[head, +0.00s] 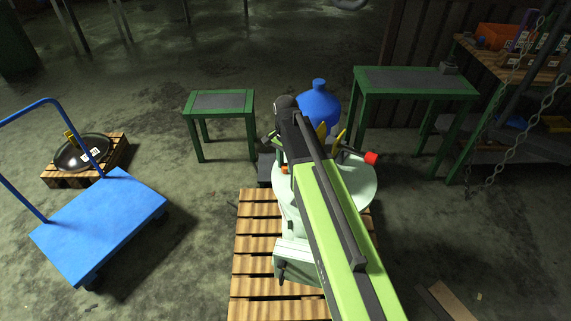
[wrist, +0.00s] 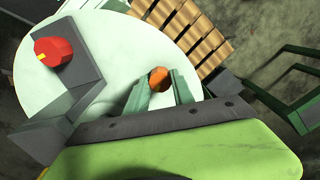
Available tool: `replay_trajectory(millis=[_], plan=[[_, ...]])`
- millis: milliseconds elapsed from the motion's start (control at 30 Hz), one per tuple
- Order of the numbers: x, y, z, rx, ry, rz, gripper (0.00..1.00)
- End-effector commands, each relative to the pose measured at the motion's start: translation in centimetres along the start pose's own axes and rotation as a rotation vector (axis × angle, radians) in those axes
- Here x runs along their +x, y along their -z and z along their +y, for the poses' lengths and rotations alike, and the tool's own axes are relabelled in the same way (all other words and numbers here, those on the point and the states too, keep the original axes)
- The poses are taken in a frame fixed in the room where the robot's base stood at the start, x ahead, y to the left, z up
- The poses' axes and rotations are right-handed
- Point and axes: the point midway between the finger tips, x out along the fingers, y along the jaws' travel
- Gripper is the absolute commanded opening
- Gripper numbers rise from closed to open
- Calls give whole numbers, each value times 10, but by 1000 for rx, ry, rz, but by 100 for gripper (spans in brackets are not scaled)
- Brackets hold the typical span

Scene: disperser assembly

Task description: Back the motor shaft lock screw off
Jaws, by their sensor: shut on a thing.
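My gripper (wrist: 160,86) shows in the wrist view, its two grey-green fingers on either side of a small orange knob, the lock screw (wrist: 159,78). The fingers are shut on it. The knob stands at the edge of a pale round machine body (wrist: 105,60). In the head view an orange bit of the screw (head: 285,169) shows left of my arm, beside the pale body (head: 357,187). My arm hides most of the gripper there. A red knob (wrist: 53,51) sits on a dark grey block of the machine; it also shows in the head view (head: 371,157).
The machine stands on a wooden pallet (head: 256,262). A blue rounded vessel (head: 319,104) is behind it. Green tables stand at back left (head: 218,101) and back right (head: 417,82). A blue cart (head: 98,224) is at left. Floor between cart and pallet is clear.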

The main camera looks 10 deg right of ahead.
Motion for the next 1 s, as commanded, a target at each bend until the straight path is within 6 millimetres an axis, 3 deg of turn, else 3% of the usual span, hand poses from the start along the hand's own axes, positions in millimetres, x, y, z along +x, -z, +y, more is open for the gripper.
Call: replay_trajectory(millis=[1000], plan=[[0,0,1,-913,0,1,0]])
